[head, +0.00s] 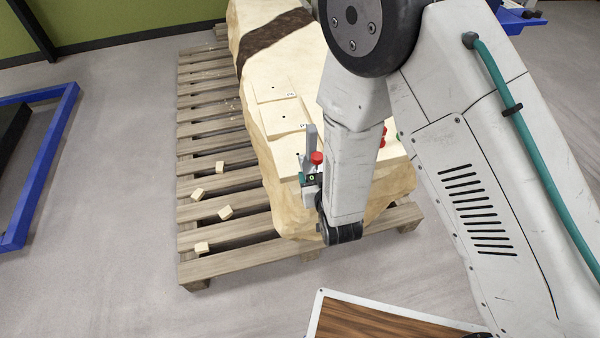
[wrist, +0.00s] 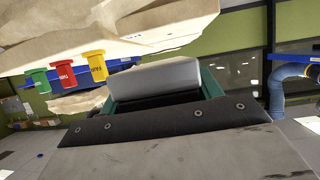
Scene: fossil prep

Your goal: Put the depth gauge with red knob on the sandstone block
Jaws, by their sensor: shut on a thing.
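The depth gauge with red knob (head: 311,138) is upright in my gripper (head: 309,180), its grey bar and red knob showing in the head view. In the wrist view, a grey block-like part of what I hold (wrist: 155,76) sits between the teal jaws (wrist: 208,80). The cream sandstone block (head: 283,165) lies behind the gauge in the head view. It also shows along the top of the wrist view (wrist: 110,25). My arm hides part of the block, and whether the gauge touches it cannot be told.
The block rests on a wooden pallet (head: 205,130) with several small stone chips (head: 225,212). Flat pale pieces (head: 280,118) lie on its top. Green, red and yellow labelled tags (wrist: 66,75) show near its edge. A wood-topped surface (head: 380,318) is at front.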

